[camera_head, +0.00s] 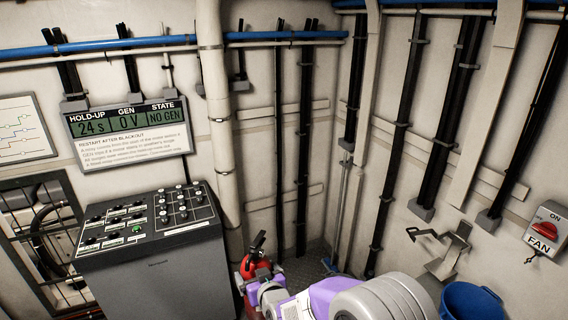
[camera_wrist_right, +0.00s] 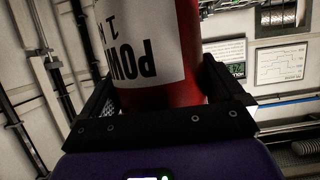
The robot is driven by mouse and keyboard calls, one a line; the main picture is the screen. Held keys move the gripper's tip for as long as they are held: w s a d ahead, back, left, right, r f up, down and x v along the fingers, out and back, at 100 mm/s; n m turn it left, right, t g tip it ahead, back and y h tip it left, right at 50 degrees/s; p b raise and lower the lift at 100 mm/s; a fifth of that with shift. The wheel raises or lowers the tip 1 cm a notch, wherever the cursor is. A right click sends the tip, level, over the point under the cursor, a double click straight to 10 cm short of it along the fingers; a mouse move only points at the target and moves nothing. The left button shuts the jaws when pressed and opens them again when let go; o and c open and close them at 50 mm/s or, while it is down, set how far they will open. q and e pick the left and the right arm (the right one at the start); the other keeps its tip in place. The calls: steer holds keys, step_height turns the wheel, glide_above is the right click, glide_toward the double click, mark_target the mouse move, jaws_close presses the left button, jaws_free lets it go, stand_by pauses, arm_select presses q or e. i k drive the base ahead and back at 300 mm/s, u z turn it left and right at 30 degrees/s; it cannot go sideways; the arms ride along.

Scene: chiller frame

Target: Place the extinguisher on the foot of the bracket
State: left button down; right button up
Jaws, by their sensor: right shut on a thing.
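The extinguisher (camera_head: 256,265) is red with a black valve head and stands near the lower middle of the head view, partly hidden by my right arm. In the right wrist view its red body (camera_wrist_right: 185,92) with a white "POW..." label fills the space between the fingers. My right gripper (camera_wrist_right: 160,95) is shut around the extinguisher body. The bracket (camera_head: 445,248) is a grey metal fitting on the right wall, with a dark hooked arm at its upper left; its lower end is partly hidden behind my arm. My left gripper is not in view.
A grey control console (camera_head: 155,262) stands at left below a status display (camera_head: 128,128). A blue bin (camera_head: 470,302) sits at the lower right, close to the bracket. A red FAN switch (camera_head: 545,230) is on the right wall. Some floor shows near the corner.

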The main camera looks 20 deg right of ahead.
mark_target(435, 271)
steer(key=i, duration=1.95)
steer(key=z, duration=1.95)
steer(key=i, duration=1.6)
steer(key=z, duration=0.85)
